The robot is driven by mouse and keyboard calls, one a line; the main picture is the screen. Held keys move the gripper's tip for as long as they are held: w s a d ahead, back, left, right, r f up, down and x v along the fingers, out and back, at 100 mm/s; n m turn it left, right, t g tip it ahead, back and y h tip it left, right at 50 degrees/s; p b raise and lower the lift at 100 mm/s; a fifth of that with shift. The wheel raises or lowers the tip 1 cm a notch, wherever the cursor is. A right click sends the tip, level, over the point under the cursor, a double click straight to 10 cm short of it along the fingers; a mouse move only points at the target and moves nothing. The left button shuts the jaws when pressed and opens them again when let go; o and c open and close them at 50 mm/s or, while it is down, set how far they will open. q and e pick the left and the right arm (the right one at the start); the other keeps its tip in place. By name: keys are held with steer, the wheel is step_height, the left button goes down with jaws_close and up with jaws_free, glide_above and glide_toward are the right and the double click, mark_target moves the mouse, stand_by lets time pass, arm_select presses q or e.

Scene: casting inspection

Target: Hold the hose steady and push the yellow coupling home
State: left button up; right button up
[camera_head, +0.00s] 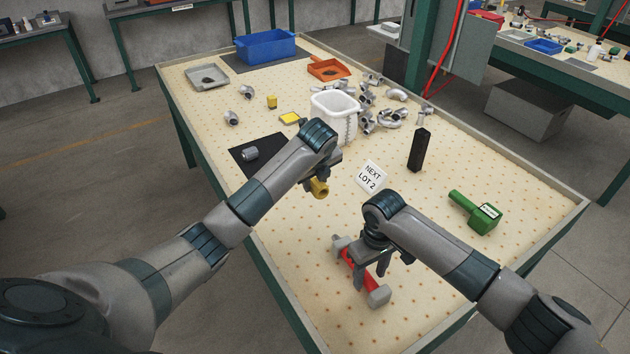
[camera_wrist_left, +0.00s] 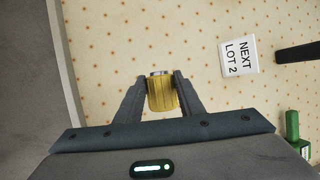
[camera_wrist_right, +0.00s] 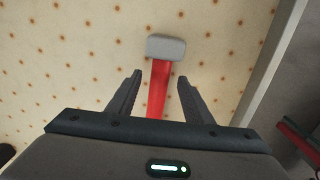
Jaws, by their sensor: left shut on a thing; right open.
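The yellow coupling (camera_head: 319,188) is a short ribbed cylinder with a metal end. My left gripper (camera_wrist_left: 161,76) is shut on it; in the left wrist view the coupling (camera_wrist_left: 161,95) sits between the fingertips, above the table and clear of the hose piece. The red hose piece (camera_head: 373,284) has grey blocks at both ends and lies at the near end of the table. My right gripper (camera_wrist_right: 160,78) is open over it. In the right wrist view the red length (camera_wrist_right: 158,90) runs between the fingers, with a grey end block (camera_wrist_right: 166,47) beyond. Whether the fingers touch it is unclear.
A "NEXT LOT 2" card (camera_head: 372,176) lies between the arms. A green tool (camera_head: 476,212) and a black bottle (camera_head: 419,150) are to the right. A white container (camera_head: 333,112), metal fittings (camera_head: 366,118), a blue bin (camera_head: 265,47) and an orange tray (camera_head: 328,69) stand farther back.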

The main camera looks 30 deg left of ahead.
arm_select(q)
steer(key=shift+f, duration=0.3)
arm_select(e)
steer(key=shift+f, duration=0.85)
jaws_close()
